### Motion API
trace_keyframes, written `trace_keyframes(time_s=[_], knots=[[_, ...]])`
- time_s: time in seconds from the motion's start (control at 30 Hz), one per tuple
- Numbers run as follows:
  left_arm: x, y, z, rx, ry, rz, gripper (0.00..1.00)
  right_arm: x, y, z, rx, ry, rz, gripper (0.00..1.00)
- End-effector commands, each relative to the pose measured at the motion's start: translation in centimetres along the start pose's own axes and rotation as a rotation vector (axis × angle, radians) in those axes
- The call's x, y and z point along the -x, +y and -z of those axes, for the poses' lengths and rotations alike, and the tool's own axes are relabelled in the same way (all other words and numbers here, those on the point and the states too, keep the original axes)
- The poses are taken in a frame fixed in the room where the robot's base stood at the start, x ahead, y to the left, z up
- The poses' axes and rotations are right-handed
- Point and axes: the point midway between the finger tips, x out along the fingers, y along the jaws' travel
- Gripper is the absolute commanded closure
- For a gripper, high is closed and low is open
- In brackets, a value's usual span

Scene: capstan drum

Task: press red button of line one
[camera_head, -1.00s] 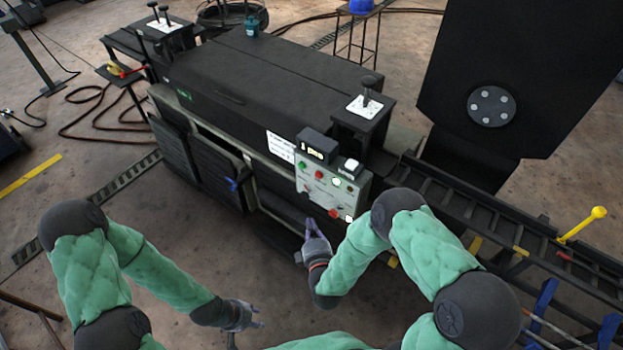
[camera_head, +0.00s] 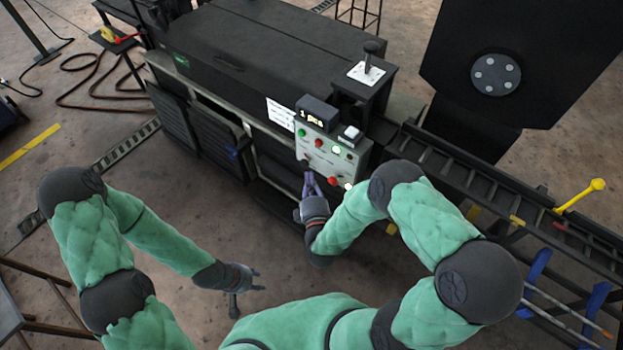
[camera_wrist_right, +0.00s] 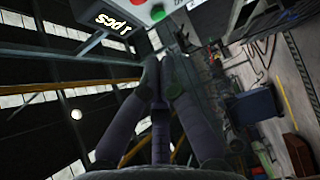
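The control panel (camera_head: 325,157) is a pale box on the front of the black machine. Its upper row has a green button (camera_head: 302,132), a red button (camera_head: 319,142) and a lit green one (camera_head: 337,149). A second red button (camera_head: 332,181) sits in the lower row beside a lit one. Which line each belongs to cannot be read. My right gripper (camera_head: 311,180) is just in front of the panel's lower left; its fingers (camera_wrist_right: 160,72) look closed together, empty. Contact is not visible. My left gripper (camera_head: 258,279) is open and empty, low over the floor.
A small display (camera_head: 313,115) reading "1 pcs" tops the panel. A joystick (camera_head: 369,60) stands on a block behind it. A conveyor track (camera_head: 490,190) with a yellow lever (camera_head: 580,195) runs right.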

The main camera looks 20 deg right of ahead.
Motion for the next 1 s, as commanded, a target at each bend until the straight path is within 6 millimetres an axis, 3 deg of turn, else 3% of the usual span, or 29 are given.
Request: trace_keyframes(time_s=[0.4, 0.6, 1.0], knots=[[-2.2, -0.8, 0.1, 0.0, 0.0, 0.0, 0.6, -7.7, -0.2, -0.3, 0.0, -0.003, -0.001, 1.0], [-2.8, -1.0, 0.1, 0.0, 0.0, 0.0, 0.6, -9.3, -0.2, -2.2, 0.0, -0.003, 0.0, 1.0], [-3.0, -1.1, 0.1, 0.0, 0.0, 0.0, 0.6, -10.0, 0.0, -2.9, 0.0, -0.001, 0.0, 1.0]])
